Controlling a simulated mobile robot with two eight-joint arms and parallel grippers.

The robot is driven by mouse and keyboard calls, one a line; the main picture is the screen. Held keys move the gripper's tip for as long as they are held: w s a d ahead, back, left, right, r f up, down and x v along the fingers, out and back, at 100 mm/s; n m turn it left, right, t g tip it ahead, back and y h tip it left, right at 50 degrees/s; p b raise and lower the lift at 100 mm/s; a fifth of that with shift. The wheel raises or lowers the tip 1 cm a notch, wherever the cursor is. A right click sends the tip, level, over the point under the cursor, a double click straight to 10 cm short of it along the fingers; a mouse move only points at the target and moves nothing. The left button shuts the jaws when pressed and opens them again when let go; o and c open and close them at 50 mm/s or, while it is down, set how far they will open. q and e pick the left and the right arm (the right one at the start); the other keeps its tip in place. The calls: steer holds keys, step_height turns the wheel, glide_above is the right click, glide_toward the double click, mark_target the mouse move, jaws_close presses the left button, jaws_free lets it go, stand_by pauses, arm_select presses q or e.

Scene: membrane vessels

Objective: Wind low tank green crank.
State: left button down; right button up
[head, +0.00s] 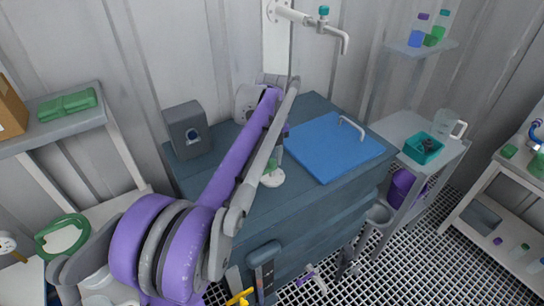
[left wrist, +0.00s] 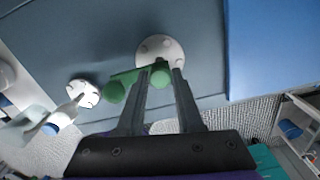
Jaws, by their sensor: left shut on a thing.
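The green crank (left wrist: 125,84) sits on a round white hub (left wrist: 160,48) on the dark blue-grey top of the tank. My left gripper (left wrist: 161,72) is shut on the crank's green part, one dark finger on each side. A rounded green end of the crank sticks out to the left of the fingers. In the head view the white hub (head: 272,179) shows just right of my arm, with a bit of green above it. My purple and grey arm hides most of the left gripper there. My right gripper is in neither view.
A blue lid (head: 330,148) with a metal handle lies on the tank top (head: 240,195), right of the crank. A grey box (head: 187,130) stands at its left. A second white knob (left wrist: 83,92) shows left of the crank. A tap (head: 325,25) juts from the wall above.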

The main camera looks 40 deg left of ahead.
mark_target(273, 163)
arm_select(q)
steer(key=c, duration=0.5)
jaws_free()
steer(key=shift+c, duration=0.2)
steer(key=shift+r, duration=0.1)
step_height(273, 163, up, 11)
steer(key=p, duration=0.1)
steer(key=shift+f, duration=0.2)
steer(key=s+d+f+n+t, duration=0.5)
steer(key=s+d+f+n, duration=1.3)
steer(key=n, duration=0.6)
step_height(273, 163, down, 2)
steer(key=shift+s+d+f+t, duration=0.2)
steer(key=shift+s+t, duration=0.1)
steer(key=shift+s, duration=0.7)
